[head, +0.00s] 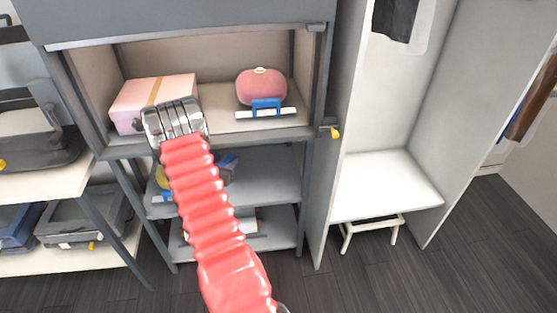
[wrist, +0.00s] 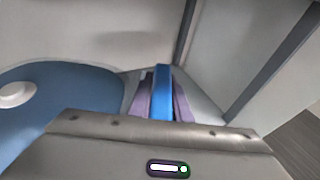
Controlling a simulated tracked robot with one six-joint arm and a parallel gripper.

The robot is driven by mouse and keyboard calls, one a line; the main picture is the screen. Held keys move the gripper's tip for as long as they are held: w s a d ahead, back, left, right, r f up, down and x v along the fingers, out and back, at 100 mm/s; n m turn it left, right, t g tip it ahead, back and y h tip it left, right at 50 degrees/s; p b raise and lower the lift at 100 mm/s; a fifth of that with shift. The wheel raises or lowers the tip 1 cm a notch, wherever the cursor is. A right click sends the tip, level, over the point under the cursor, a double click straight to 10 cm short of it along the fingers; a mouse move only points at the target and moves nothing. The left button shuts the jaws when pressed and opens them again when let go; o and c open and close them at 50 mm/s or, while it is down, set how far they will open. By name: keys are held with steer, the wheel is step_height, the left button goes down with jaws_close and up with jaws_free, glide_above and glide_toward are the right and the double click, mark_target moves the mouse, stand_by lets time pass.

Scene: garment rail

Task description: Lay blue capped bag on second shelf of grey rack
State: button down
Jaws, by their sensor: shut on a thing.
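My gripper (head: 175,118) is at the end of my red arm, in front of the grey rack's (head: 308,70) upper compartment. In the wrist view its purple jaws are shut on a narrow blue part (wrist: 162,92). The blue capped bag (wrist: 75,92), rounded with a white cap, shows large at the left of that view, close to the jaws. The join between it and the gripped part is hidden. In the head view, my arm and gripper hide most of what is behind them. Lower open shelves (head: 275,185) show below the compartment.
The upper compartment holds a pink box (head: 140,97) at left and a pink capped bag (head: 262,86) at right. A blue object (head: 228,165) partly shows on the shelf below. A white wardrobe (head: 385,180) stands right of the rack; a bench with cases (head: 85,215) is at left.

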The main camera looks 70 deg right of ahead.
steer(key=s+d+f+m+g, duration=0.1)
steer(key=s+d+f, duration=0.2)
steer(key=d, duration=0.2)
steer(key=s+d+f+m+g, duration=0.1)
steer(key=s+d+f, duration=0.2)
steer(key=d, duration=0.3)
steer(key=m+g, duration=0.1)
steer(key=g, duration=0.1)
glide_above(278, 179)
steer(key=shift+y, duration=0.3)
step_height(278, 179, down, 5)
steer(key=shift+w+d+f, duration=0.1)
steer(key=shift+w+d, duration=0.05)
steer(key=shift+f, duration=3.85)
steer(key=c, duration=1.6)
jaws_free()
steer(key=shift+o, duration=0.2)
steer(key=shift+f, duration=0.15)
